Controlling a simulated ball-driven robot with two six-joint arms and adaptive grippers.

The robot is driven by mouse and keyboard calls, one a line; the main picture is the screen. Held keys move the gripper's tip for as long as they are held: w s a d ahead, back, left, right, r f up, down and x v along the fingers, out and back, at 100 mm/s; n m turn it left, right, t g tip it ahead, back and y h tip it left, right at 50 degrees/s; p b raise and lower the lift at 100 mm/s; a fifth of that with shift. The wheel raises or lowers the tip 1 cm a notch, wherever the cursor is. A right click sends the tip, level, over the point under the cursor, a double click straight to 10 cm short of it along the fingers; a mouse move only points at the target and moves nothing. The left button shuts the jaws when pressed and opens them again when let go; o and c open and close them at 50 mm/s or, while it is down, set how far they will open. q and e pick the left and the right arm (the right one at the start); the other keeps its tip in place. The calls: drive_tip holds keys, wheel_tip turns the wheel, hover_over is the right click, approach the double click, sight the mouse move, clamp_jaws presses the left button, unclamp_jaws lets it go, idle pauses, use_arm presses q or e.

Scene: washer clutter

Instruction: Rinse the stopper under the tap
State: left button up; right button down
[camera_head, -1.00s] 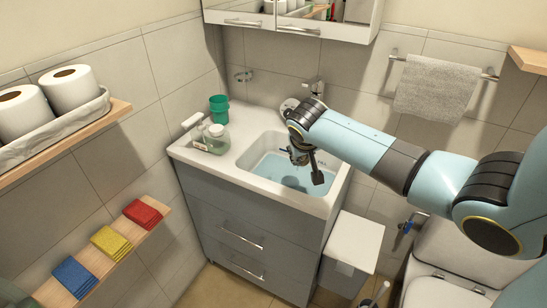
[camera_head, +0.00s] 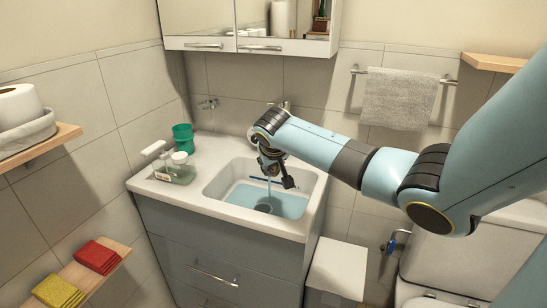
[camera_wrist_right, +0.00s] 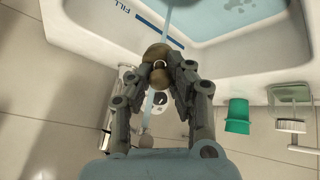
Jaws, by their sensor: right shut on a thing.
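The stopper (camera_wrist_right: 158,78), a brownish rounded piece, is between the fingertips of my right gripper (camera_wrist_right: 160,70) in the right wrist view. In the head view my right gripper (camera_head: 273,172) is above the sink basin (camera_head: 226,177), and the stopper cannot be made out there. A thin stream of water (camera_head: 269,190) falls beside the gripper into the basin. The stream also shows in the wrist view, crossing close to the stopper; I cannot tell whether it touches it. The tap (camera_head: 284,104) is mostly hidden by my arm. My left gripper is not in view.
The basin holds bluish water (camera_head: 285,204) with a dark round spot at the bottom. A green cup (camera_head: 183,137) and a soap bottle (camera_head: 180,167) stand on the counter left of the basin. A mirror cabinet (camera_head: 250,45) hangs above. A towel (camera_head: 398,98) hangs behind my arm.

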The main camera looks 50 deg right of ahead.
drive_tip(key=w+d+b, duration=0.1)
drive_tip(key=w+d+f+b, duration=0.1)
drive_tip(key=shift+w+d+b, duration=0.2)
drive_tip(key=shift+d+b, duration=0.05)
drive_tip(key=shift+b, duration=0.15)
drive_tip(key=shift+w+d+b, duration=0.8)
drive_tip(key=shift+w+d, duration=0.1)
drive_tip(key=shift+f, duration=0.1)
